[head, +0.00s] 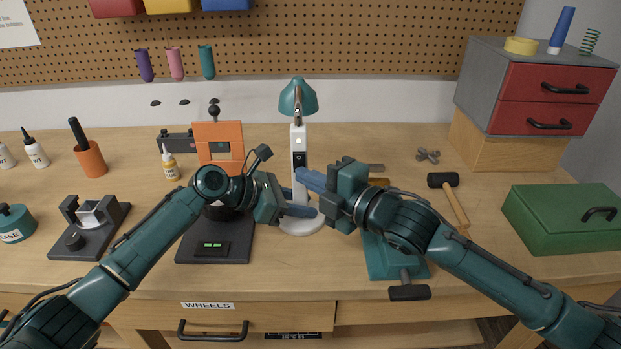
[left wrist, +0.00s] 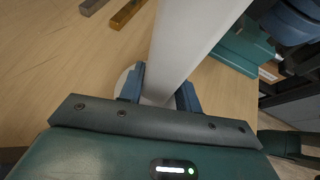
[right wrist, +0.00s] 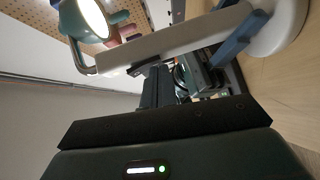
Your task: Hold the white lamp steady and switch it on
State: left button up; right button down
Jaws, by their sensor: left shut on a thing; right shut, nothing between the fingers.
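The white lamp (head: 298,135) stands upright on its round base (head: 303,224) in the middle of the bench, with a teal shade on top. A dark switch panel (head: 299,160) is on the front of its post. My left gripper (head: 300,201) is shut around the lower post, also seen in the left wrist view (left wrist: 159,96). My right gripper (head: 301,176) is shut and empty, its fingertips at the lower end of the switch panel; I cannot tell whether they touch. In the right wrist view the inside of the shade (right wrist: 93,14) is bright.
An orange press-like device (head: 218,134) stands behind my left arm, a dark box with a green display (head: 212,248) in front of it. A teal vise (head: 395,262) is below my right gripper. A hammer (head: 449,200) and green toolbox (head: 562,222) are to the right.

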pick_arm(q)
jog(key=shift+s+a+f, duration=0.1)
jog(key=shift+f, duration=0.4)
pick_arm(e)
jog(key=s+d+f, duration=0.1)
jog(key=s+d, duration=0.6)
jog(key=s, duration=0.4)
jog(key=shift+d+f, duration=0.15)
jog(key=shift+f, duration=0.05)
pick_arm(q)
jog(key=o, duration=0.8)
jog(key=shift+o, duration=0.2)
jog(key=shift+r, duration=0.1)
